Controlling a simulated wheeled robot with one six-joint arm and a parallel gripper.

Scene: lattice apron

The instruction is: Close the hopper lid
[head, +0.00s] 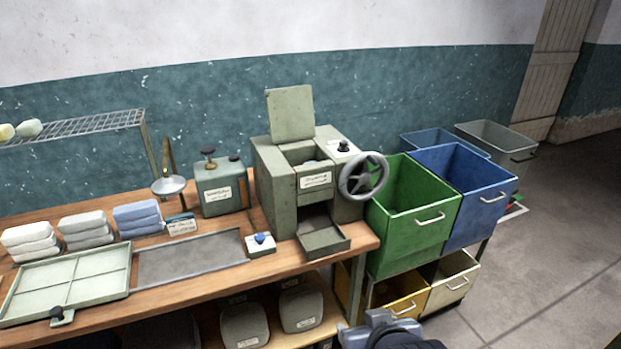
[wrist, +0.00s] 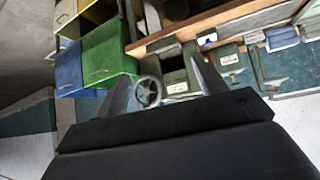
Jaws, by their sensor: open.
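The hopper lid (head: 290,113) is a flat grey-green plate in the head view. It stands nearly upright at the back of the hopper's top opening, so the hopper is open. The hopper machine (head: 275,188) is a grey-green box on the bench with a handwheel (head: 363,176) on its right side. In the wrist view, which is turned over, my gripper (wrist: 162,66) is open and empty, its two fingers apart. The handwheel (wrist: 148,92) and machine (wrist: 172,84) appear beyond the fingers, some distance away. I cannot make out the lid there.
Green (head: 412,215) and blue (head: 465,195) bins stand right of the bench. A small drawer (head: 322,236) sticks out at the machine's front. A labelled grey-green box (head: 220,190) stands to its left, and a blue-knobbed block (head: 261,243) in front. Floor at the right is clear.

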